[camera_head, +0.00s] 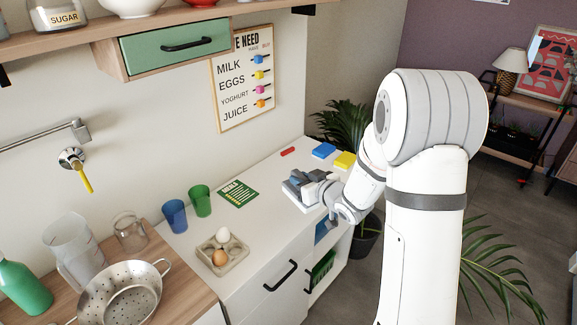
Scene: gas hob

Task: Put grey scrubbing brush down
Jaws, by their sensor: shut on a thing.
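My gripper (305,184) is over the right end of the white counter (262,222), with my white arm reaching in from the right. It is shut on the grey scrubbing brush (298,203), which shows as a light grey shape low at the jaws. The jaws and wrist hide much of the brush. I cannot tell whether its underside touches the counter.
A green card (238,193), a green cup (200,200), a blue cup (174,215) and an egg holder (232,262) stand left of the gripper. Blue (324,150) and yellow (344,160) blocks and a red item (288,152) lie behind it.

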